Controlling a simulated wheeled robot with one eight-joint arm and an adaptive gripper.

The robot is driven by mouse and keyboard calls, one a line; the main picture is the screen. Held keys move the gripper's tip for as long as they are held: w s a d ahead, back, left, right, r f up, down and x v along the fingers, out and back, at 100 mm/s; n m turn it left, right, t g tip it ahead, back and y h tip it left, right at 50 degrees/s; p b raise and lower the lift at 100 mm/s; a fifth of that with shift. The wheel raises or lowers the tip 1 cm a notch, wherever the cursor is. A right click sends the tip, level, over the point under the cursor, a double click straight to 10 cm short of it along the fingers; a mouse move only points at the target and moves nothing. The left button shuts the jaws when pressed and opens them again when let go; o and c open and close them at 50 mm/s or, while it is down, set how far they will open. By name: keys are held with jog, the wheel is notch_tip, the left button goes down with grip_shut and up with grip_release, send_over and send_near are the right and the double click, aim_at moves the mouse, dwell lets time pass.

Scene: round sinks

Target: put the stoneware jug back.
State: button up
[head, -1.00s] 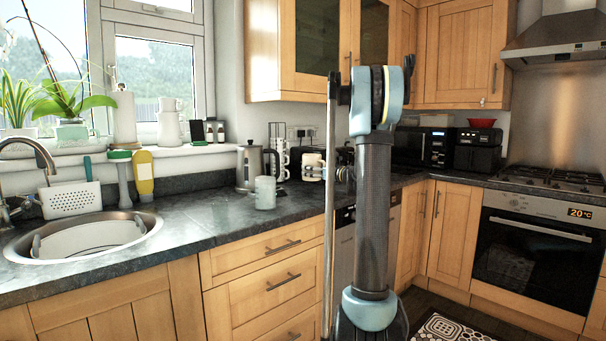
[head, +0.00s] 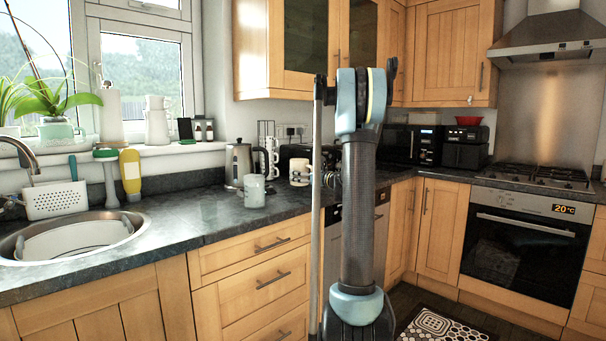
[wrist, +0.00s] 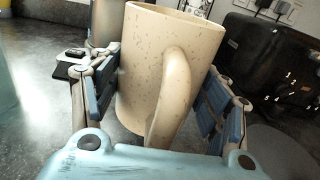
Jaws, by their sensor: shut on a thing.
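The stoneware jug (wrist: 160,70) is cream with fine speckles and a thick loop handle facing the wrist camera. It looks upright in the wrist view. My gripper (wrist: 156,95) is shut on it, with dark pads at its left and right sides. In the head view the jug (head: 299,170) appears beside my arm, above the far part of the counter, and my fingers partly cover it. Its base is hidden in the wrist view, so I cannot tell whether it touches the counter.
A pale mug (head: 254,191) stands on the dark counter (head: 190,218) left of the jug. A kettle (head: 239,165), a mug rack (head: 268,146) and a black toaster (wrist: 265,65) are close behind. The round sink (head: 130,222) is at left. Counter between sink and pale mug is clear.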

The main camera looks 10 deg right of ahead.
aim_at(302, 185)
jog(key=shift+f, duration=2)
jog(key=shift+f, duration=0.6)
jog(key=o, duration=1.8)
jog(key=shift+c, duration=0.2)
